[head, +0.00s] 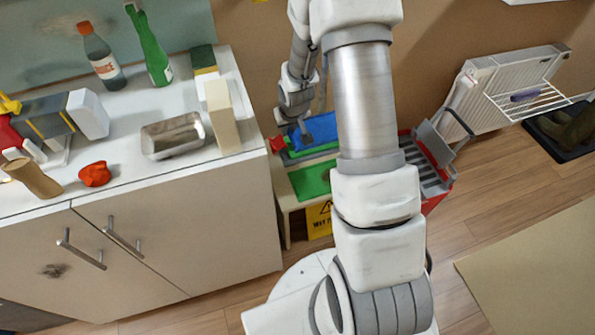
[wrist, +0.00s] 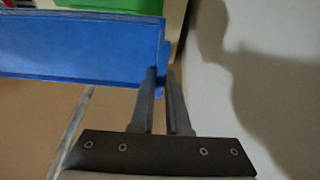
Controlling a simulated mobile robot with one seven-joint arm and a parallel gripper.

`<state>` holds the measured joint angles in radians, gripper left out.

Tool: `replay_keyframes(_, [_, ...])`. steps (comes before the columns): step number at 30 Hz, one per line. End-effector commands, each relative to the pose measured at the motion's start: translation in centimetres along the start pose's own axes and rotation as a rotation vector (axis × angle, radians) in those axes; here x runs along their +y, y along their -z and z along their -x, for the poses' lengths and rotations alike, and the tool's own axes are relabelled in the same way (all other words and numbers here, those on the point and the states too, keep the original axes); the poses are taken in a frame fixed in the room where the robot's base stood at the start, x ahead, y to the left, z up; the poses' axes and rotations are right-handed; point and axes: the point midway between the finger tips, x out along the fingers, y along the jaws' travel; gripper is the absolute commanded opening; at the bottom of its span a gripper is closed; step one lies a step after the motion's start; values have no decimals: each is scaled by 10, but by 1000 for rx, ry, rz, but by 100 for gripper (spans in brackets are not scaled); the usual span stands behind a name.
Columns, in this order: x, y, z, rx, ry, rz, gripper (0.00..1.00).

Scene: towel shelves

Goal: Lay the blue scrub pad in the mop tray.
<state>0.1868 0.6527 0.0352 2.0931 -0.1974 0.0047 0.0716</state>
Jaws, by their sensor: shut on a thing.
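My gripper (wrist: 160,75) is shut on an edge of a flat blue piece, which I take to be the blue scrub pad (wrist: 75,45). The blue stretches left from the fingers in the wrist view. In the head view my gripper (head: 304,134) is beyond the counter's right end, at the blue piece (head: 323,129), partly hidden by my arm. A green, flat surface (head: 312,179) lies on a low bench just below it. I cannot tell which surface is the mop tray, or whether the pad touches anything below.
A white counter (head: 150,195) at the left holds bottles, a metal tray (head: 174,136), a sponge and a red cloth. A red bucket (head: 440,180) stands right of my arm. A yellow wet-floor sign (head: 320,218) is at the bench front. A radiator (head: 500,90) is farther right.

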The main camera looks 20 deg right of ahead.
Motion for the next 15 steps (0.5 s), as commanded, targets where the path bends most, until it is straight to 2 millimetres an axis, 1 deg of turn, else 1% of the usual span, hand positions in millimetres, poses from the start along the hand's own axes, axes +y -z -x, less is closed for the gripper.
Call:
replay_keyframes(1, [3,-11,-27,-2,0,-4,0])
replay_keyframes(6, [11,-30,-76,-1,3,-9,0])
replay_keyframes(9, [14,-41,-102,-1,5,-12,0])
replay_keyframes(12, [18,-49,-122,0,7,-16,0])
replay_keyframes(15, [20,-56,-137,0,9,-19,0])
